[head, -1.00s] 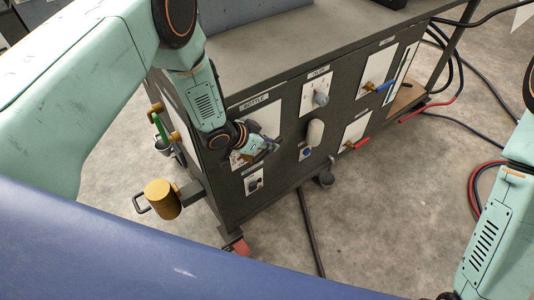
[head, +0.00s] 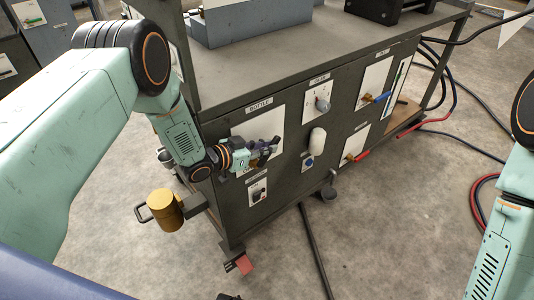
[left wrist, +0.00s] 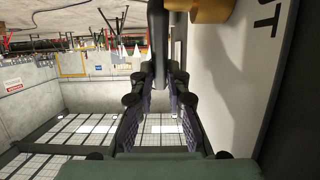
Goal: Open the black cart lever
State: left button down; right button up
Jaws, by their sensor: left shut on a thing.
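The black lever (left wrist: 157,38) shows in the left wrist view, running down between my fingers from beside a brass fitting (left wrist: 205,10) on a white panel. My left gripper (left wrist: 158,78) is shut on it near the lever's lower part. In the head view my left gripper (head: 264,152) is at the white panel under the BOTTLE label (head: 260,104) on the dark cart (head: 300,195). There the fingers hide much of the lever, and its exact angle is hard to tell. My right arm shows at the right edge, but its gripper is out of the picture.
A grey knob (head: 322,104), a white rounded part (head: 317,139), a blue-handled valve (head: 378,97) and a red-handled valve (head: 357,156) sit further right on the cart. A brass cylinder (head: 165,208) juts out left. Hoses (head: 480,190) lie on the floor at right.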

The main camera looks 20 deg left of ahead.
pick_arm(q)
jog(key=shift+s+a+t+h+b, duration=0.5)
jog(key=shift+s+t+h+b, duration=0.15)
jog(key=shift+t+b, duration=0.35)
jog(key=shift+s+a+r+t+h+b, duration=0.25)
jog(key=shift+s+a+t+h+b, duration=0.15)
jog(key=shift+t+h+b, duration=0.55)
jog(key=c, duration=1.3)
grip_release()
jog(key=shift+s+a, duration=0.1)
jog(key=shift+s, duration=0.05)
jog(key=v, duration=1.1)
jog(key=shift+s+a+r, duration=0.15)
jog(key=shift+s+r, duration=0.05)
jog(key=shift+s, duration=0.15)
